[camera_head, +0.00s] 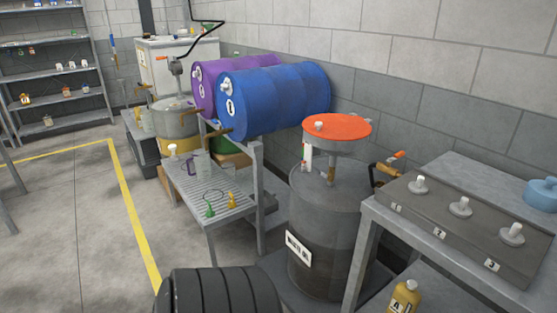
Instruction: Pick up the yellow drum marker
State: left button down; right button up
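A small yellow marker (232,201) stands on the slatted grey stand (207,222) below the drums, near its right front corner. It has a wider base and a thin ring above it. A similar green marker (210,211) stands just left of it, also with a thin ring. Both are small in the view, so fine detail cannot be told. Neither of my grippers shows in the head view.
A blue drum (270,98) and a purple drum (239,65) lie above the stand. A grey drum with an orange top (337,127) is right of it. A bench with a grey case (460,222) fills the right. Black ribbed rounds (222,292) are in front.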

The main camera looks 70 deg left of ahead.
aim_at(232, 204)
jog(key=u, duration=1.9)
